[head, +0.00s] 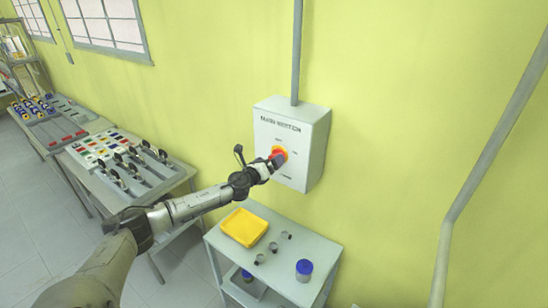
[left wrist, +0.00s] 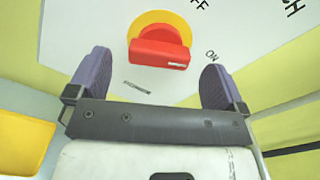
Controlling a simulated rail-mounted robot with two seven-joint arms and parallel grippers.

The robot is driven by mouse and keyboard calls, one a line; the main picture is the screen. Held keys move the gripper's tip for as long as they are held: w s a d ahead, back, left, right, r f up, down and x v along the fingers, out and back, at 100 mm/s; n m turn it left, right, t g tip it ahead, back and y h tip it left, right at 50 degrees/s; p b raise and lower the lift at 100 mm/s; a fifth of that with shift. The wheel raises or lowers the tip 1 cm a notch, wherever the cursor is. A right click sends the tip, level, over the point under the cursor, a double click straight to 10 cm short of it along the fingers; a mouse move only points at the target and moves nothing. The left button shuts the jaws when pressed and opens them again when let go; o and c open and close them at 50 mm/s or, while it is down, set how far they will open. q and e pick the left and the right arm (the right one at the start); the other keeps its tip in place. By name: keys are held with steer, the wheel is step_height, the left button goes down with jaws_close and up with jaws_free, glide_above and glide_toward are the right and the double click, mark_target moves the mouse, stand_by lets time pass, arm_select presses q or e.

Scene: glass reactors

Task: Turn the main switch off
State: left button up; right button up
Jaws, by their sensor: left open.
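The main switch box (head: 292,130) is a pale grey wall cabinet with lettering on its front. Its rotary switch has a red handle (left wrist: 160,54) on a yellow disc (left wrist: 160,18); in the head view the yellow disc (head: 281,150) is partly covered by my gripper. In the left wrist view the handle's white mark lies at the end nearer the ON label, with the OFF lettering above. My left gripper (left wrist: 156,62) is open, its purple fingers on either side of the handle, with gaps visible. Whether they touch it cannot be told. My right gripper is not in view.
A grey cart (head: 318,252) below the box holds a yellow tray (head: 244,227), small dark cylinders and a blue-lidded jar (head: 304,269). A table with switch panels (head: 117,160) stands at left. A pipe (head: 480,170) runs along the right wall.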

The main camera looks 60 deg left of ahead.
arm_select(q)
steer(key=shift+x, duration=1.55)
steer(key=c, duration=0.9)
